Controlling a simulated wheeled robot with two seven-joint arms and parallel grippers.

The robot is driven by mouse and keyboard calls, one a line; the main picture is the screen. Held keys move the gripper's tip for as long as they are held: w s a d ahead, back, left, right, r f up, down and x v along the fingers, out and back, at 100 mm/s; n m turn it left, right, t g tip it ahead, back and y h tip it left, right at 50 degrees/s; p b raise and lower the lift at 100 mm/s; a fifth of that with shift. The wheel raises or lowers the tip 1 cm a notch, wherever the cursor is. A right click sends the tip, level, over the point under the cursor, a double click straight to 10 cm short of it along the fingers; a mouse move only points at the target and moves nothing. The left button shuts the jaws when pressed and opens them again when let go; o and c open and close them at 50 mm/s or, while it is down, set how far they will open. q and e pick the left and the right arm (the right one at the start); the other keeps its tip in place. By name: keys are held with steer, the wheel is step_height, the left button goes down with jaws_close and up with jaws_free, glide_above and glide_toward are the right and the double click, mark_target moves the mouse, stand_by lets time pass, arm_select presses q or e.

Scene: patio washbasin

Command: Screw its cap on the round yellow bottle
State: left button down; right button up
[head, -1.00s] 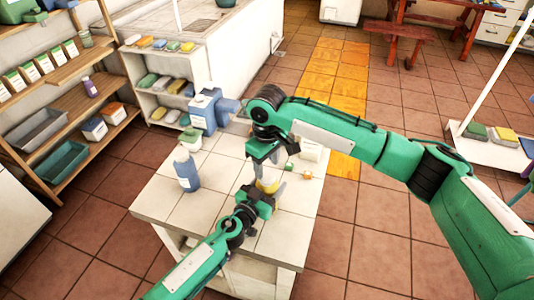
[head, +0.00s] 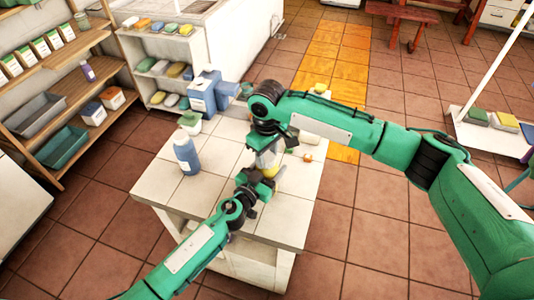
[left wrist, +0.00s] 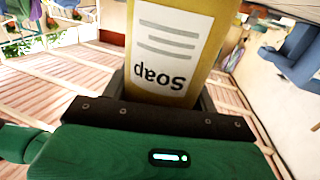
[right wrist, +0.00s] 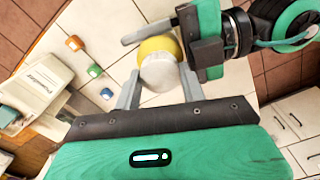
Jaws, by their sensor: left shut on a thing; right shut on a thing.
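The round yellow bottle (head: 268,171) is upright over the white tiled table (head: 222,150). In the left wrist view its label reads "Soap" (left wrist: 165,50). My left gripper (head: 256,186) is shut on the bottle's body from the near side. My right gripper (head: 268,147) is above the bottle, pointing down. In the right wrist view its fingers (right wrist: 160,88) are shut on a white round cap (right wrist: 160,73), which lies over the yellow bottle top (right wrist: 158,45). I cannot tell whether the cap's thread is engaged.
A blue bottle (head: 186,155), a green-lidded tub (head: 190,122) and a blue jug (head: 203,93) stand on the table's left side. Small orange (right wrist: 74,43), green (right wrist: 94,70) and blue (right wrist: 107,94) pieces lie near a white box (right wrist: 40,88). Shelves (head: 75,95) stand at left.

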steer(key=shift+m, duration=0.9)
steer(key=o, duration=1.2)
steer(key=shift+c, duration=0.2)
step_height(320, 180, up, 12)
arm_select(q)
steer(key=shift+c, duration=1.6)
jaws_free()
